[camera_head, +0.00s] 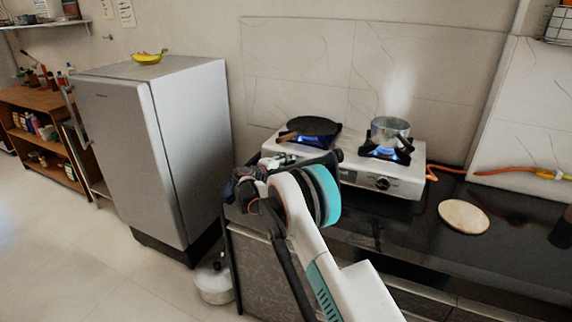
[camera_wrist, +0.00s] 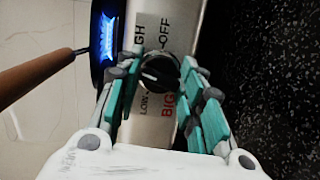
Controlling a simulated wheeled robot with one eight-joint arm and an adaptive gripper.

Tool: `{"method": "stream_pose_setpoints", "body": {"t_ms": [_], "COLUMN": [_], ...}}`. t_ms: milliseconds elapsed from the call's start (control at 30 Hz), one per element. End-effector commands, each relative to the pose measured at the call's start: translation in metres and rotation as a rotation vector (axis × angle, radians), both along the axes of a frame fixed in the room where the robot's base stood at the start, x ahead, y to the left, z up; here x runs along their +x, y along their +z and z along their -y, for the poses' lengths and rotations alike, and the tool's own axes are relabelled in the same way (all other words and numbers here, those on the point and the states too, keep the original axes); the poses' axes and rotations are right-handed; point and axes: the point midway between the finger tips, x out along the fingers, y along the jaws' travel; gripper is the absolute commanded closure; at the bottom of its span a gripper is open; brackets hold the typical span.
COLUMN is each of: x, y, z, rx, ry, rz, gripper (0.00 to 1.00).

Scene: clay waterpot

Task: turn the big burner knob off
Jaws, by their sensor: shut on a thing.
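The big burner knob (camera_wrist: 158,73) is black and round with a pale pointer mark, on the stove's steel front in the wrist view. Lettering around it reads OFF, LOW and BIG, with HIGH partly covered. My gripper (camera_wrist: 163,66) has its teal fingers on both sides of the knob and is shut on it. In the head view my arm hides this knob. The stove (camera_head: 355,172) has two burners. Blue flame (camera_head: 316,139) burns under the left one, and it also shows in the wrist view (camera_wrist: 108,38).
A dark pan (camera_head: 308,128) with a brown handle sits on the left burner. A metal pot (camera_head: 389,130) stands on the lit right burner, above another knob (camera_head: 382,183). A round wooden board (camera_head: 463,217) lies on the black counter (camera_head: 420,236). A fridge (camera_head: 190,150) stands at left.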

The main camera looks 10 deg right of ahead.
Motion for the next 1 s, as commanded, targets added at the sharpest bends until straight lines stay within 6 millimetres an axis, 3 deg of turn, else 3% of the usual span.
{"method": "stream_pose_setpoints", "body": {"t_ms": [1000], "x": [0.0011], "y": [0.0055], "z": [-0.0002], "rx": [0.756], "ry": [-0.191], "rz": [0.553], "gripper": [0.89]}}
